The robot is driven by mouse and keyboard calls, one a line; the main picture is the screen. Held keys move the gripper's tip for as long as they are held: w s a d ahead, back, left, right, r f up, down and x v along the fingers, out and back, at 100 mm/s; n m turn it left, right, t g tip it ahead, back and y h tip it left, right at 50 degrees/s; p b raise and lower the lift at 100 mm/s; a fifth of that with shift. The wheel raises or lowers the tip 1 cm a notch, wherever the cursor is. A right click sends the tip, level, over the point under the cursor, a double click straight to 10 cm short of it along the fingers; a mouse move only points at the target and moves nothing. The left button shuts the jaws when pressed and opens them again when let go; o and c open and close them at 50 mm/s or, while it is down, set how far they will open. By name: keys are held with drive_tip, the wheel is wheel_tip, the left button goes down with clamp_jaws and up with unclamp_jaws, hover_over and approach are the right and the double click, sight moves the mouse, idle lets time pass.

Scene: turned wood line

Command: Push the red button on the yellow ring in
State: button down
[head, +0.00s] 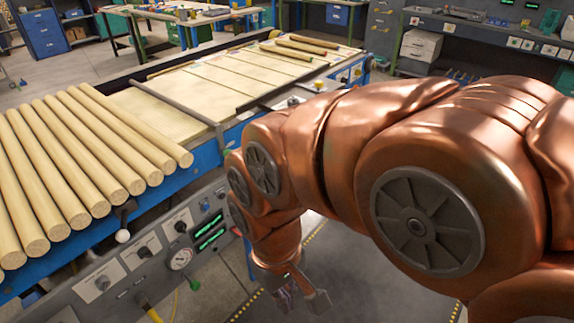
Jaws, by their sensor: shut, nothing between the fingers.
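I cannot make out a red button on a yellow ring in the head view; my copper arm covers part of the machine's front and the panel runs out of the picture at lower left. My gripper (298,298) hangs at the bottom centre, below the arm's wrist, to the right of the grey control panel (125,263) and apart from it. Its fingers are small and partly hidden here; it is shut and holds nothing.
The panel carries dark knobs, a round gauge (180,258) and green displays (211,231). A white ball-ended lever (122,236) sticks out above it. Several wooden rods (75,160) lie on the blue-framed line. Floor shows beside my gripper.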

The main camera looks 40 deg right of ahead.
drive_tip(key=shift+w, duration=0.25)
